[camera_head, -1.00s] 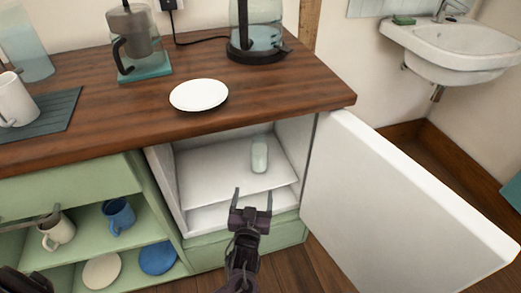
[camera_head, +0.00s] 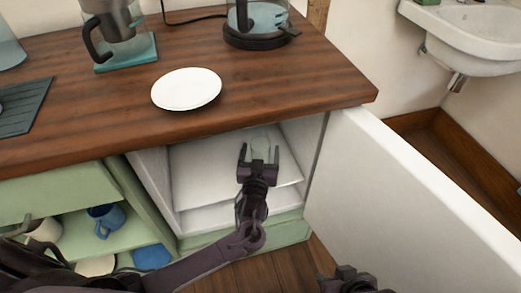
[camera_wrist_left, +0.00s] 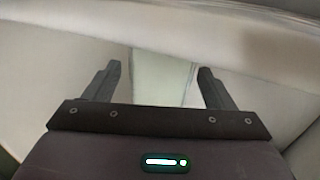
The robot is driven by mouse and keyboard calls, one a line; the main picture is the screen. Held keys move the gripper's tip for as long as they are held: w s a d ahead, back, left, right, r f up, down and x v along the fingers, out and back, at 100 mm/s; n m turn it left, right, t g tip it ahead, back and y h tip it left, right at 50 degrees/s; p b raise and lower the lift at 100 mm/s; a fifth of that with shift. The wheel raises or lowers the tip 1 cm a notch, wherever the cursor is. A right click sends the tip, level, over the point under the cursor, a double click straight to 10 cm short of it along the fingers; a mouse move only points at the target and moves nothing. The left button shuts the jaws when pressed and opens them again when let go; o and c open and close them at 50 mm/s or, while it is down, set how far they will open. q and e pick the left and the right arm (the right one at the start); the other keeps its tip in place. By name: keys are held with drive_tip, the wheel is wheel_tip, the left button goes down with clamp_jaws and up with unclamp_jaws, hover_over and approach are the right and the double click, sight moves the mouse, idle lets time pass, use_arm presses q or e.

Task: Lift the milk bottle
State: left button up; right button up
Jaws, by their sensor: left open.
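The milk bottle (camera_head: 263,148) is pale and translucent and stands on the white shelf of the open fridge, partly hidden by my left gripper. My left gripper (camera_head: 259,152) is inside the fridge opening, open, with its fingers reaching to either side of the bottle. In the left wrist view, the bottle (camera_wrist_left: 163,78) shows as a pale greenish block between the two spread fingertips (camera_wrist_left: 160,82); I cannot tell whether they touch it. My right gripper (camera_head: 347,282) is at the bottom edge of the head view, mostly cut off, its jaws unclear.
The white fridge door (camera_head: 400,200) stands open to the right. The wooden counter (camera_head: 290,85) overhangs the fridge and holds a white plate (camera_head: 187,89), a kettle (camera_head: 257,25) and a coffee maker (camera_head: 115,35). Green shelves with a blue mug (camera_head: 106,219) are at the left.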

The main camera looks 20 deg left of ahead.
use_arm(q)
drive_tip(key=shift+w+a, duration=0.1)
drive_tip(key=shift+w, duration=0.3)
drive_tip(key=shift+c, duration=0.3)
drive_tip(key=c, duration=1.2)
drive_tip(key=shift+r, duration=0.1)
drive_tip(key=shift+c, duration=0.6)
drive_tip(key=shift+r, duration=0.1)
